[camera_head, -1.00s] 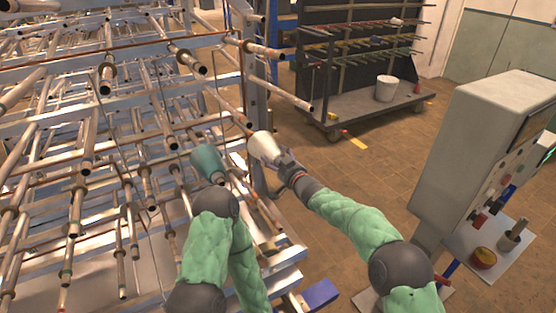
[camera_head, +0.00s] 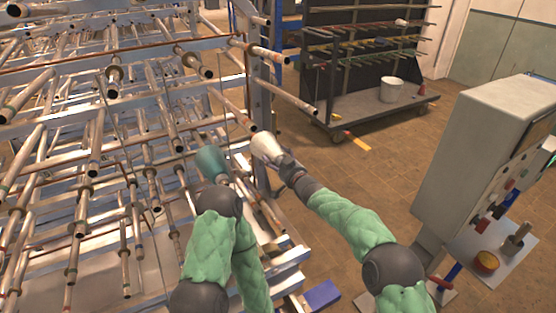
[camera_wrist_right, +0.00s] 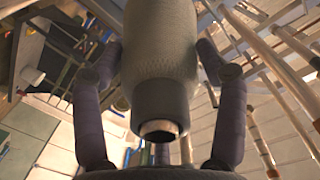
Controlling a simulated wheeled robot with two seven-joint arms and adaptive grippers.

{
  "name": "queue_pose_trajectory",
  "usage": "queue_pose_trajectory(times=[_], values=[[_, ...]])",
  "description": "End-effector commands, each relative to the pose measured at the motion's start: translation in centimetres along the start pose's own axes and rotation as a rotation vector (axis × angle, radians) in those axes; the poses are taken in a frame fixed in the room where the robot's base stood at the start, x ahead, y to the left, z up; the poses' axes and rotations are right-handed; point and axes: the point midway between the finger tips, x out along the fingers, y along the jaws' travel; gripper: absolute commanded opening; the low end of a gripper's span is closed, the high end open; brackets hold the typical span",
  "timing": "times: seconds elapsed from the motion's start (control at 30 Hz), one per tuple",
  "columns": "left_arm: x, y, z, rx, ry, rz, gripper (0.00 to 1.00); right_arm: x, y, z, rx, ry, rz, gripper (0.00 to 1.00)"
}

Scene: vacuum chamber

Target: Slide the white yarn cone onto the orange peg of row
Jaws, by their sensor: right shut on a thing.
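The white yarn cone (camera_head: 266,148) is held in my right gripper (camera_head: 287,166), its wide end toward the rack. In the right wrist view the cone (camera_wrist_right: 160,50) looks grey and sits between both fingers of the right gripper (camera_wrist_right: 160,100), its dark, hollow narrow end facing the camera. The end of a rack peg (camera_head: 250,126) shows just above the cone's wide end; I cannot tell whether they touch. I cannot single out the orange peg. A teal cone (camera_head: 211,163) is at the end of my left arm; the left gripper (camera_head: 222,181) is mostly hidden.
The metal rack (camera_head: 170,140) with several protruding pegs fills the left side. A dark trolley (camera_head: 365,115) with a white bucket (camera_head: 391,89) stands behind. A grey control cabinet (camera_head: 490,140) stands at right. Open tiled floor (camera_head: 360,170) lies between.

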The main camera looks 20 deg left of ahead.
Motion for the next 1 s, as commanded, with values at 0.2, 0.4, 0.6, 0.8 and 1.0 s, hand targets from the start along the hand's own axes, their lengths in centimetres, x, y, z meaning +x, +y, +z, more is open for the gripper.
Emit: queue_pose_trajectory(times=[0.2,0.4,0.6,0.8,1.0], values=[[-0.5,0.2,0.0,0.000,0.000,0.000,0.95,0.6,-0.1,-0.4,-0.002,0.004,-0.001,0.14],[-0.9,0.3,0.0,0.000,0.000,0.000,0.95,1.1,-0.1,-0.4,-0.001,0.005,-0.001,0.75],[-0.8,0.3,0.0,0.000,0.000,0.000,0.95,1.1,0.0,-0.2,-0.001,0.003,-0.001,1.00],[-0.8,0.3,0.0,0.000,0.000,0.000,0.95,1.1,0.0,0.2,0.001,-0.004,0.001,1.00],[-0.8,0.3,0.0,0.000,0.000,0.000,0.95,0.7,0.0,0.0,0.000,-0.002,0.000,1.00]])
